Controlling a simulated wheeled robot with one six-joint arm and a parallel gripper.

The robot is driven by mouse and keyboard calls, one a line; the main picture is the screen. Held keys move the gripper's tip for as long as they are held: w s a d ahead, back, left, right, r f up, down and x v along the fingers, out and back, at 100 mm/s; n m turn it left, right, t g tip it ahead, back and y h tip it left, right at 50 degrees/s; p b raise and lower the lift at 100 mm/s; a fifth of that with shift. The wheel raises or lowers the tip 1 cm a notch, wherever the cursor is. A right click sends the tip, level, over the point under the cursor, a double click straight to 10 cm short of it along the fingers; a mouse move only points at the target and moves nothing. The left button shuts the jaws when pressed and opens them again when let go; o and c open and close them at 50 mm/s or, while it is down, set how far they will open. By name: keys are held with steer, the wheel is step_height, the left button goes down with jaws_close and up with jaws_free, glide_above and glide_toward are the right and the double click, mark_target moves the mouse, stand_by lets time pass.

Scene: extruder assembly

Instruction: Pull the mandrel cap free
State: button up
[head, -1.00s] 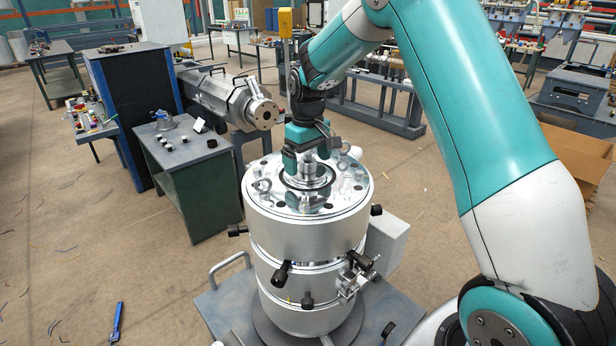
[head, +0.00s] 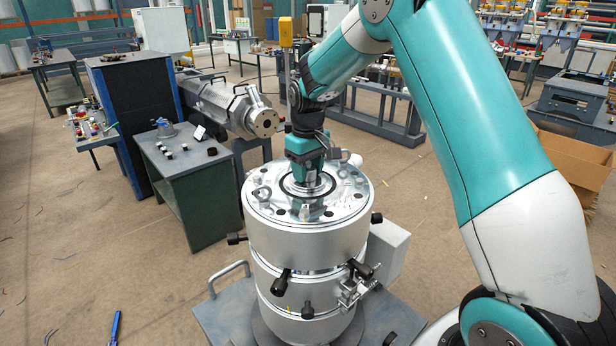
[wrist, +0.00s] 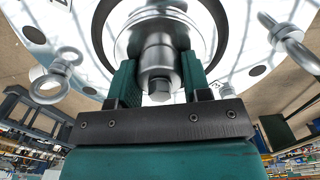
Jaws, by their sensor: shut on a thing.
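The mandrel cap (wrist: 158,55) is a shiny stepped metal cylinder with a hex-shaped end, at the centre of the round die head. In the wrist view my gripper (wrist: 158,78) has one teal finger on each side of it and is shut on it. In the head view my gripper (head: 306,178) points straight down over the middle of the die head (head: 308,240) and mostly hides the cap. The cap is still seated in the centre ring as far as I can see.
Eye bolts (wrist: 58,75) stand up from the top plate on both sides of my gripper. Dark handles (head: 281,284) stick out around the die head. A green cabinet (head: 190,195) and the extruder barrel (head: 225,105) stand to the left and behind. The floor at left is open.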

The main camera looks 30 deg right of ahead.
steer(key=shift+r, duration=0.3)
steer(key=shift+r+p, duration=3)
steer(key=shift+r, duration=0.4)
